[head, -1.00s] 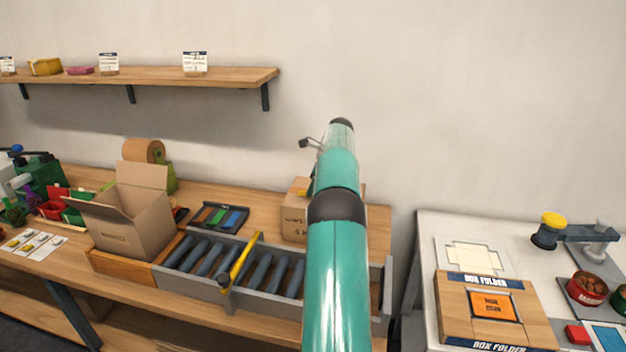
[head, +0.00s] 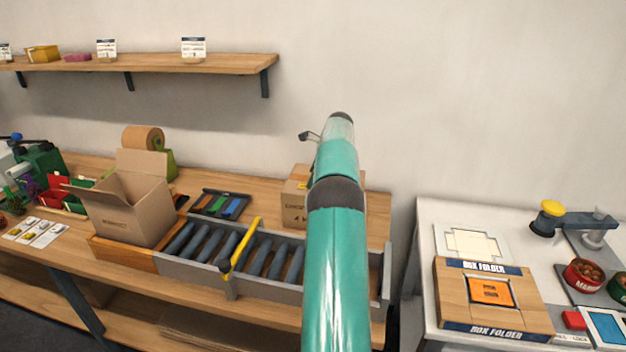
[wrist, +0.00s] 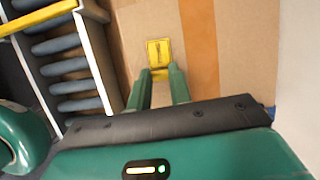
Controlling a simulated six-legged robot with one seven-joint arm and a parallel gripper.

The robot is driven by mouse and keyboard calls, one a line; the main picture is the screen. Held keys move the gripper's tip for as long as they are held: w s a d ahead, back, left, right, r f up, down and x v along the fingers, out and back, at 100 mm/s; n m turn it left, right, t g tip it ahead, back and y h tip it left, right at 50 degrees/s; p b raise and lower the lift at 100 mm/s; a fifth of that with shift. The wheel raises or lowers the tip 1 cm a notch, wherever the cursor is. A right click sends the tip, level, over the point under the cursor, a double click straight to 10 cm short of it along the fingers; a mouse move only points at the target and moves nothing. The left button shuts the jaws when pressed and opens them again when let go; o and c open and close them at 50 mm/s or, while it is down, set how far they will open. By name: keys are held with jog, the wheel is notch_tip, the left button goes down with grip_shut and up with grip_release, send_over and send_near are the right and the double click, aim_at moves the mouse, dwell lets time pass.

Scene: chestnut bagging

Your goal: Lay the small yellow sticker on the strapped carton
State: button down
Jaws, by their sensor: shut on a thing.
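The strapped carton (head: 297,208) stands at the right end of the bench, partly hidden behind my arm. In the wrist view its brown top (wrist: 240,50) fills much of the picture, with a darker brown strip running down it. My gripper (wrist: 160,74) is shut on the small yellow sticker (wrist: 158,52), which shows dark printing and projects just beyond the fingertips. The sticker is over the carton top, left of the strip. I cannot tell whether it touches the cardboard. In the head view my fingers are hidden by my arm.
A roller conveyor (head: 205,243) with a yellow bar (head: 240,250) across it runs in front of the carton. An open box (head: 130,215) and a pen tray (head: 219,204) stand to the left. A white table (head: 425,270) with a box folder is at the right.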

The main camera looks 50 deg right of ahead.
jog(key=c, duration=1.2)
grip_release()
notch_tip(320, 180, up, 7)
dwell(0.7)
